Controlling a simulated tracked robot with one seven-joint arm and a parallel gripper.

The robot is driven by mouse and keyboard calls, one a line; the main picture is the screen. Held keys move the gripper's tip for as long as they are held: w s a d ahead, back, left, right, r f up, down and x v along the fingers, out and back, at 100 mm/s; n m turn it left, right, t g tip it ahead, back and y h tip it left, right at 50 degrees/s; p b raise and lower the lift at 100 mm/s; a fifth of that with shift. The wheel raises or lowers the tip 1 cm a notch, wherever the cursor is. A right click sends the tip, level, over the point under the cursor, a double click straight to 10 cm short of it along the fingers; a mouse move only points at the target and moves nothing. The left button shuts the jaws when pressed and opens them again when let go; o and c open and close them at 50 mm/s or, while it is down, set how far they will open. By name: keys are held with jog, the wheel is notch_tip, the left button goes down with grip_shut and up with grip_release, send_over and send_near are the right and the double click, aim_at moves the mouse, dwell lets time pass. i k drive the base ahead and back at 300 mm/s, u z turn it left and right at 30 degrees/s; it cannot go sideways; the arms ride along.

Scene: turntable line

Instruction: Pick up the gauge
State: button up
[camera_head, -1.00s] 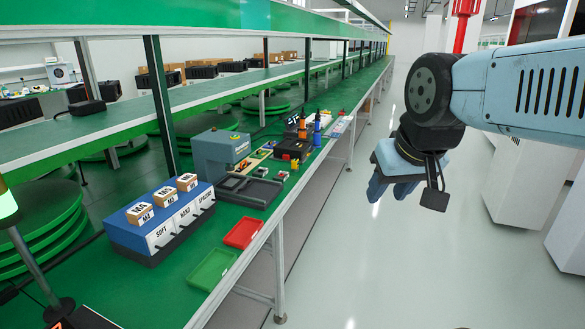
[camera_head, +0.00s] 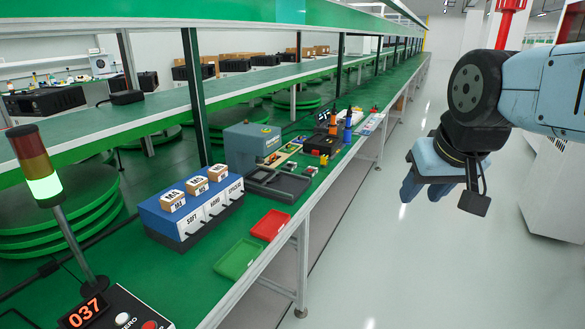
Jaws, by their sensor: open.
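I cannot tell for certain which thing is the gauge. Several small parts (camera_head: 311,170) and low trays lie on the green bench beside the grey-blue machine (camera_head: 250,146), too small to name. My gripper (camera_head: 412,190) hangs at the right over the floor, beyond the bench's edge and well apart from the things on it.
A blue box (camera_head: 192,210) with SOFT, HARD and SPACER labels carries small cartons. A red tray (camera_head: 270,225) and a green tray (camera_head: 238,259) lie near the bench edge. A lit signal tower (camera_head: 42,165) and a display (camera_head: 84,312) reading 037 stand at front left. The right aisle is clear.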

aim_at(324, 162)
jog(key=u, duration=0.4)
jog(key=i, duration=2)
jog(key=z, duration=0.3)
